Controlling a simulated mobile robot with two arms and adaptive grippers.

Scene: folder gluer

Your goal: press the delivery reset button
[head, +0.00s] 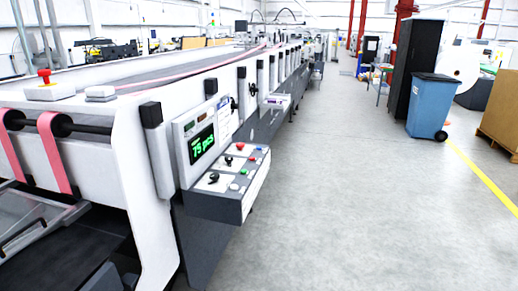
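The delivery reset button cannot be told apart by label; the lettering is too small to read. A control panel (222,203) juts from the right side of the machine, at the left-centre of the head view. Neither of my grippers is in view.
The long white machine (130,150) fills the left side. A red mushroom button (44,76) sits on its top, with pink belts (55,150) below. Open grey floor (340,200) lies right of the panel. A blue bin (430,105), black cabinet (414,65) and carton (502,110) stand farther right.

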